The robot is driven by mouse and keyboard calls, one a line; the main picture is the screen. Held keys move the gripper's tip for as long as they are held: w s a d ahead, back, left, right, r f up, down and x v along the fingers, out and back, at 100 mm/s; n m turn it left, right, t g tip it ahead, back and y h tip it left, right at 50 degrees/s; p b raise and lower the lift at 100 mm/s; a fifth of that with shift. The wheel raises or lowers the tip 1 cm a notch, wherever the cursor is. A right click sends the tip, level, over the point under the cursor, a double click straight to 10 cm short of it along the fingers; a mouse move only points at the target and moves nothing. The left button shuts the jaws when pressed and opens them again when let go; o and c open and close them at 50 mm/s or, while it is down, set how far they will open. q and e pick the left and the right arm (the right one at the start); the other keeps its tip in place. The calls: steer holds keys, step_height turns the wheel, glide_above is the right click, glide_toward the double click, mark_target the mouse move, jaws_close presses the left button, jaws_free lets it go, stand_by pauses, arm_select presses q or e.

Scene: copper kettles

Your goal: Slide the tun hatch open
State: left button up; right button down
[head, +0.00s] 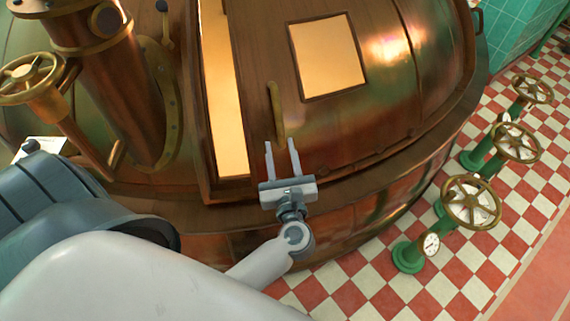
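The tun hatch (375,95) is a curved copper panel on the big copper tun, with a bright square window. A tall bright gap (224,100) shows between its left edge and the frame, so the hatch stands partly open. An upright brass handle (275,108) is fixed near the hatch's left edge. My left gripper (280,145) is open, its two fingers pointing up at the handle's lower end. The fingertips are to either side of that end in the picture; I cannot tell whether they reach around it. Nothing is held. My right gripper is not in view.
A copper pipe column (125,85) with a brass handwheel (30,78) rises at the left. Green valve stands with brass wheels (472,202) and gauges stand on the red-and-white checked floor (385,300) at the right. The tun's rim (420,155) curves below the hatch.

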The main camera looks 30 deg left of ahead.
arm_select(q)
steer(key=b+v, duration=0.1)
steer(key=v, duration=0.6)
steer(key=shift+b, duration=0.3)
stand_by(0.3)
stand_by(0.5)
steer(key=shift+c, duration=0.6)
